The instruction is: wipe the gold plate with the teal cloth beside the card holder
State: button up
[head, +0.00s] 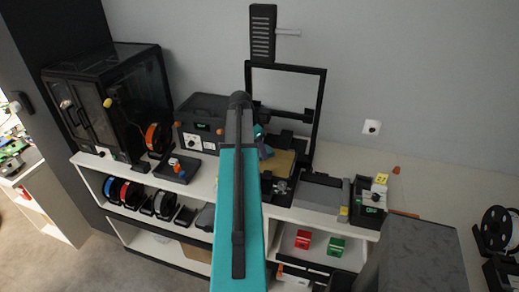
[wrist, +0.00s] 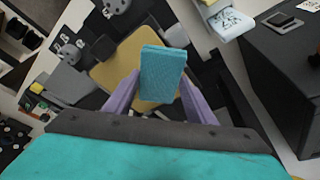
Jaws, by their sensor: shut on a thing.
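The gold plate (head: 281,163) is part of the black open-frame machine on the white shelf top. In the wrist view the gold plate (wrist: 112,70) lies beyond my fingers, flat and partly covered. My gripper (wrist: 161,84) is shut on the teal cloth (wrist: 163,66), a small folded block between the purple fingers. The cloth overlaps the plate in the wrist view; I cannot tell whether they touch. In the head view my teal arm hides most of the gripper and part of the plate. I cannot clearly identify the card holder.
The black upright frame (head: 321,115) rises behind the plate. A dark box machine (head: 203,122) stands to its left, beside a glass-doored black cabinet (head: 110,100). A small black unit with yellow parts (head: 369,196) stands at right.

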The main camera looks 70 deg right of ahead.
aim_at(269, 153)
jog(key=shift+f, duration=0.45)
dwell(0.4)
jog(key=shift+s+d+r+b, duration=0.15)
jog(key=shift+s+b, duration=0.2)
jog(key=shift+s, duration=1.4)
jog(key=shift+s, duration=0.1)
jog(key=shift+s, duration=1.7)
jog(key=shift+s+d+f+b, duration=0.1)
jog(key=shift+s+f+b, duration=0.1)
jog(key=shift+s, duration=0.7)
jog(key=shift+s+d+f+b, duration=0.1)
jog(key=shift+s+b, duration=0.05)
jog(key=shift+s, duration=0.75)
jog(key=shift+f, duration=0.2)
jog(key=shift+w, duration=0.1)
